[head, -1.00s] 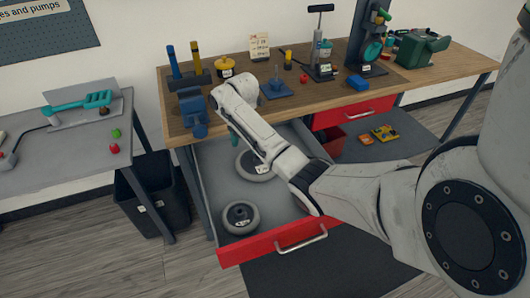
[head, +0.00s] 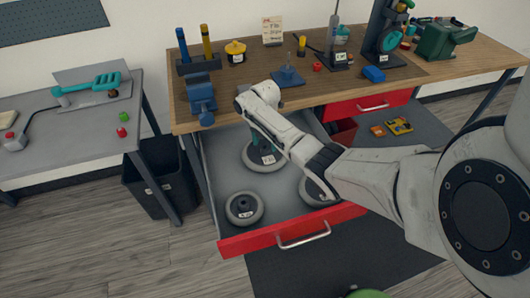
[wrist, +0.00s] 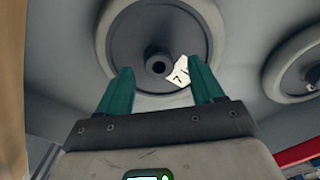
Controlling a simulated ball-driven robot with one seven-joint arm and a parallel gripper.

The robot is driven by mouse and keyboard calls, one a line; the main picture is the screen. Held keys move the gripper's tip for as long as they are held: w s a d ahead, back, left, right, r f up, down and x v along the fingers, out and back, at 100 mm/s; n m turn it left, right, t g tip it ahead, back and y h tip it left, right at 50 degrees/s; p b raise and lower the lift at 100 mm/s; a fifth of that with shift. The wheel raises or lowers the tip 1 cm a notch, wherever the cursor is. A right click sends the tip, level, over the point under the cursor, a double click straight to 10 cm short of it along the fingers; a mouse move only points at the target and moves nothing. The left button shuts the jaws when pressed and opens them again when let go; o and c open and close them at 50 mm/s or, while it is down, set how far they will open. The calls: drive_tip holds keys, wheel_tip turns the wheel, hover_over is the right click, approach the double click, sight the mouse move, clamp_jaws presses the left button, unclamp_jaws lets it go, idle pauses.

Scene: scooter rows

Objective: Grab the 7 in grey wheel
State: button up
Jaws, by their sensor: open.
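The 7 in grey wheel (wrist: 128,45) lies flat in the open drawer, with a dark hub and a white tag reading 7. It also shows in the head view (head: 250,163) at the back of the drawer, partly covered by my gripper. My gripper (wrist: 161,82) is open and empty, its two teal fingers on either side of the hub's near side in the wrist view. The fingers overlap the wheel's lower part there; I cannot tell whether they touch it. In the head view my gripper (head: 266,148) is over this wheel.
A smaller grey wheel (head: 244,220) sits at the drawer's front left. Another wheel (head: 311,196) is at the right, partly behind my arm. The red drawer front (head: 260,240) and the workbench edge (head: 225,120) bound the space.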

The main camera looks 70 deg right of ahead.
drive_tip(key=shift+f, duration=0.9)
clamp_jaws()
drive_tip(key=shift+w+r, duration=0.1)
idle(0.7)
